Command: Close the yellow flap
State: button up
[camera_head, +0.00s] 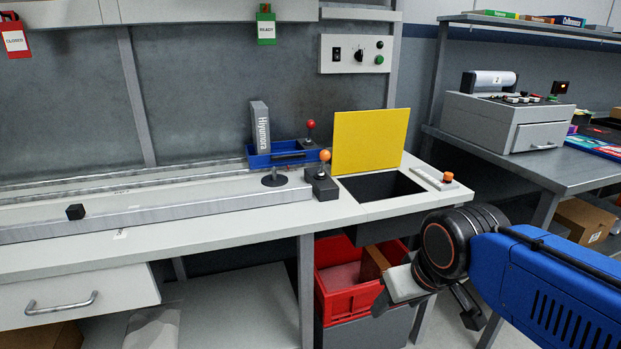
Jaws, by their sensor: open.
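The yellow flap (370,139) stands up, nearly upright, at the back edge of a dark rectangular opening (381,187) in the white worktop. The opening is uncovered. My gripper (386,300) is at the lower right, in front of and below the worktop's front edge, apart from the flap. It looks empty. My blue arm comes in from the right, and its wrist hides part of the gripper.
A blue tray (282,156) sits further left. A red crate (341,287) is below the worktop.

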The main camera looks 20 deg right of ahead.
aim_at(367, 140)
jog(key=l+u, duration=0.2)
jog(key=u, duration=0.15)
jog(key=l+u, duration=0.2)
jog(key=u, duration=0.15)
jog(key=k+l+u, duration=0.1)
jog(key=u, duration=0.25)
jog(key=l, duration=0.1)
